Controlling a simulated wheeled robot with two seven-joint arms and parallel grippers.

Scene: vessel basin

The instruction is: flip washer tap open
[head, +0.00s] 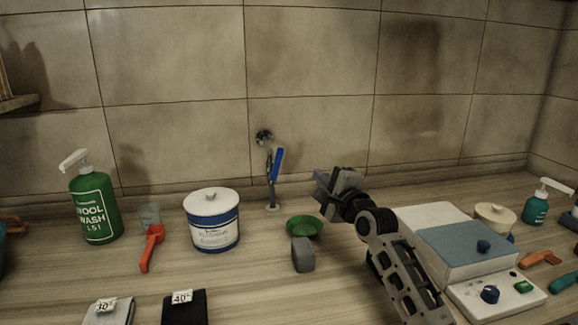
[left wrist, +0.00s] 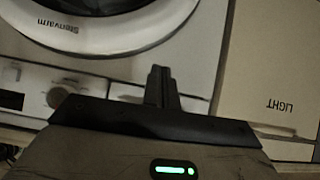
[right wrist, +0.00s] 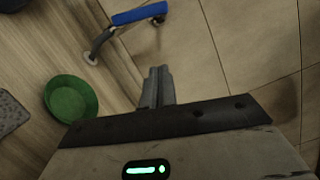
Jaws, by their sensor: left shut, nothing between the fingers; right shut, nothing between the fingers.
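The washer tap (head: 270,180) is a thin grey pipe between a round base on the counter and a fitting on the tiled wall. Its blue lever (head: 277,164) points upward, slightly tilted, alongside the pipe. My right gripper (head: 322,192) is shut and empty, to the right of the tap and apart from it. In the right wrist view the blue lever (right wrist: 140,13) lies beyond the shut fingertips (right wrist: 158,72). My left gripper (left wrist: 160,72) is shut and empty in front of a white washing machine (left wrist: 90,68); it is out of the head view.
A green bowl (head: 304,226) and a grey block (head: 303,255) stand below my right gripper. A blue-topped device (head: 465,248) stands right.

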